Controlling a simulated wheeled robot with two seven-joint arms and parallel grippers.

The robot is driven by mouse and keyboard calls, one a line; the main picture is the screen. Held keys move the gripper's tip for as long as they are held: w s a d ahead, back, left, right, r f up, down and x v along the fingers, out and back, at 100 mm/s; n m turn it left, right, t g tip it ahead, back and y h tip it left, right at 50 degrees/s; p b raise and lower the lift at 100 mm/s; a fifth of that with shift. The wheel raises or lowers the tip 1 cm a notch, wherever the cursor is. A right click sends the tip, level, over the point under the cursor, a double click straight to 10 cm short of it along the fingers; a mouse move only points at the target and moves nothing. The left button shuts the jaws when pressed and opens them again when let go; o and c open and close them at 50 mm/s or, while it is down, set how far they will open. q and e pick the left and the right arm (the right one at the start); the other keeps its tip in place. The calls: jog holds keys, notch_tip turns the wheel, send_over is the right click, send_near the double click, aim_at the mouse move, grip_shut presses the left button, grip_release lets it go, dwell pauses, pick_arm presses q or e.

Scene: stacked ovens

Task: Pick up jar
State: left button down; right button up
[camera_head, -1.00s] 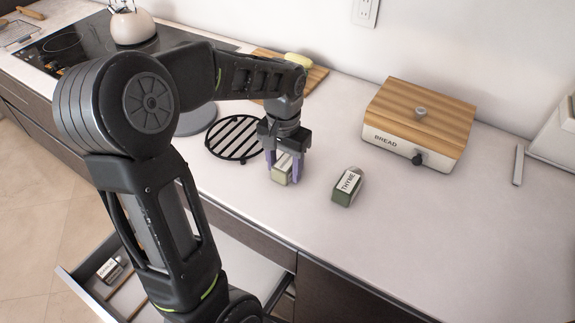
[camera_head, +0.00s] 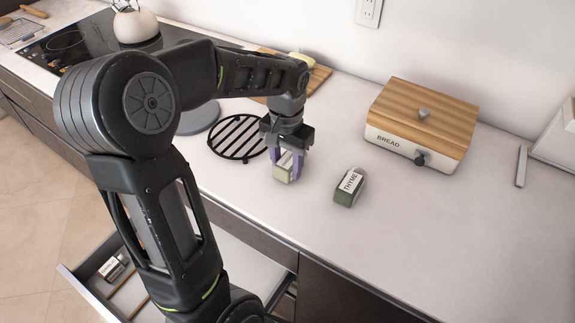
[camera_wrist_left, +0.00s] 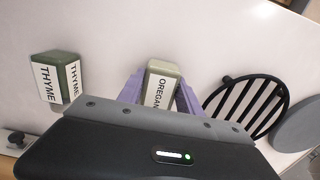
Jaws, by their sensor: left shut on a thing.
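A small green-lidded jar labelled as oregano (camera_wrist_left: 160,84) sits between the purple fingers of my left gripper (camera_head: 286,168). In the head view the same jar (camera_head: 283,174) shows below the gripper, partly hidden by the fingers. My left gripper is shut on it, pointing down at the counter. I cannot tell whether the jar touches the counter. A second jar, labelled THYME (camera_head: 349,187), lies on the counter to the right of the gripper; it also shows at the left of the left wrist view (camera_wrist_left: 58,80). My right gripper is not in view.
A black slatted trivet (camera_head: 238,138) lies close to the left of the gripper. A bread box (camera_head: 421,125) stands at the back right. An open drawer (camera_head: 85,287) holding a jar (camera_head: 112,267) is at the lower left. The counter's front right is clear.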

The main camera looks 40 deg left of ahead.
aim_at(287, 162)
pick_arm(q)
notch_tip(287, 162, up, 9)
jog(key=shift+r+b, duration=0.2)
jog(key=shift+b, duration=0.1)
dwell(0.6)
